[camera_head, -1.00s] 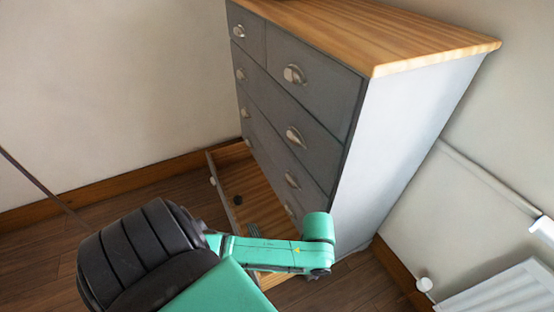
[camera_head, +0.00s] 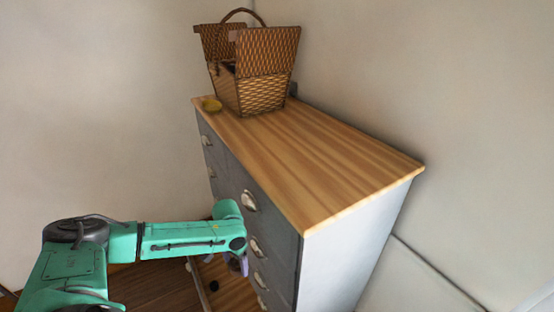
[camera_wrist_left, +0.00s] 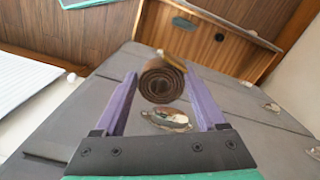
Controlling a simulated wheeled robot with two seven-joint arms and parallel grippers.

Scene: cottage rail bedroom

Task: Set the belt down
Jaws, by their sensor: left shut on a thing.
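The belt (camera_wrist_left: 162,80) is a rolled-up brown coil. It sits between the two purple fingers of my left gripper (camera_wrist_left: 160,84), which is shut on it, in the left wrist view. The purple fingers of the gripper (camera_head: 239,264) also show in the head view, beside the front of the grey dresser (camera_head: 270,220). The belt is hidden there. The gripper is above an open bottom drawer (camera_head: 233,293), which also shows beyond the belt in the left wrist view (camera_wrist_left: 250,52). My right gripper is out of view.
The dresser's wooden top (camera_head: 320,165) has a wicker basket (camera_head: 262,95) and a small yellowish thing (camera_head: 212,104) at its far end; the near part is clear. A small dark thing (camera_head: 214,286) is in the open drawer. Drawer handles (camera_head: 249,200) stick out near my arm.

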